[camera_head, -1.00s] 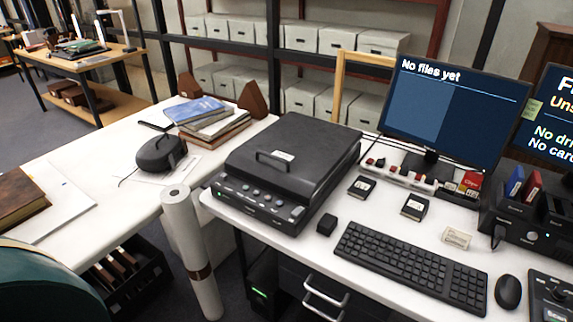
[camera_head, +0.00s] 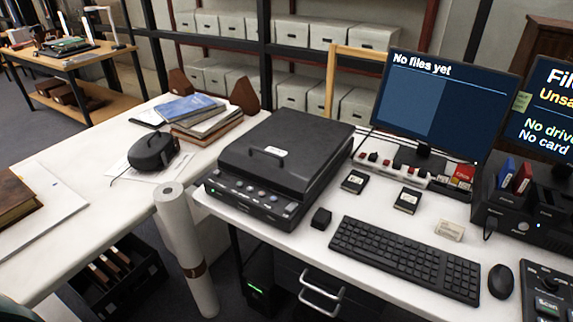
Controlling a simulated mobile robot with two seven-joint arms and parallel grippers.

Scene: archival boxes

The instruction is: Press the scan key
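A key labelled "Scan" (camera_head: 547,306) sits on a dark control panel (camera_head: 535,283) at the lower right corner of the desk, partly cut off by the picture edge. A black flatbed scanner (camera_head: 281,155) with a closed lid and a front row of buttons stands on the desk's left part. A monitor (camera_head: 440,100) reads "No files yet". A second screen (camera_head: 552,110) at the right edge is cut off and shows "No card". Neither of my grippers is in view.
A black keyboard (camera_head: 405,258) and a mouse (camera_head: 501,281) lie along the desk's front. Small black cards (camera_head: 407,200) lie behind the keyboard. A dark dock (camera_head: 508,215) holds blue and red cartridges. A rolled paper tube (camera_head: 184,240) stands in front of the left table.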

